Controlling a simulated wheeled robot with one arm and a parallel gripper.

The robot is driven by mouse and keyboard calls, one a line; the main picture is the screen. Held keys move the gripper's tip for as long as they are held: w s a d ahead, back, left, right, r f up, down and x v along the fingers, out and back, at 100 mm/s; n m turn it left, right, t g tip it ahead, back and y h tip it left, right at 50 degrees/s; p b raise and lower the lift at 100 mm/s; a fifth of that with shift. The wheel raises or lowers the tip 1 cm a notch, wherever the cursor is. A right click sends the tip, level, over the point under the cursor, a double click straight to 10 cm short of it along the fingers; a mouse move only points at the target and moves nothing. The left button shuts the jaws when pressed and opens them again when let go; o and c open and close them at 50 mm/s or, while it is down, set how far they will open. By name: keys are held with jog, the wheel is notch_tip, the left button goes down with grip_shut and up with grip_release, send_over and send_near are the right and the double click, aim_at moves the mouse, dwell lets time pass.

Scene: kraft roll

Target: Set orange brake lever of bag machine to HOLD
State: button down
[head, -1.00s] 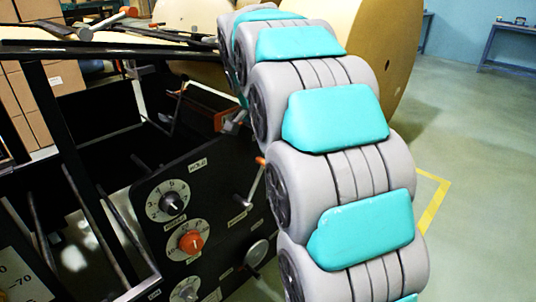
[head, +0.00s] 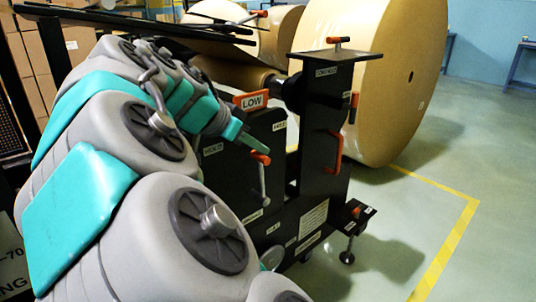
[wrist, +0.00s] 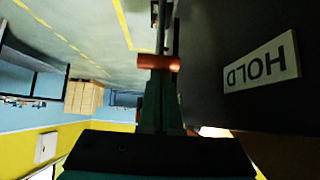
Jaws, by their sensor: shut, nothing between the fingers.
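A HOLD plate (wrist: 262,68) is on the dark panel to the right of the grip there.
An orange handle marked LOW (head: 254,101) is close above my fingers. A black post (head: 326,120) with more orange handles stands to the right. Large kraft rolls (head: 395,85) stand behind. The floor (head: 490,150) at the right is open.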

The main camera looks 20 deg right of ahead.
jog(key=shift+s+a+f+b, duration=0.1)
jog(key=shift+s+a+b, duration=0.1)
jog(key=shift+a, duration=0.2)
jog(key=shift+s+a+b, duration=0.1)
jog(key=shift+a+b, duration=0.1)
jog(key=shift+a, duration=0.15)
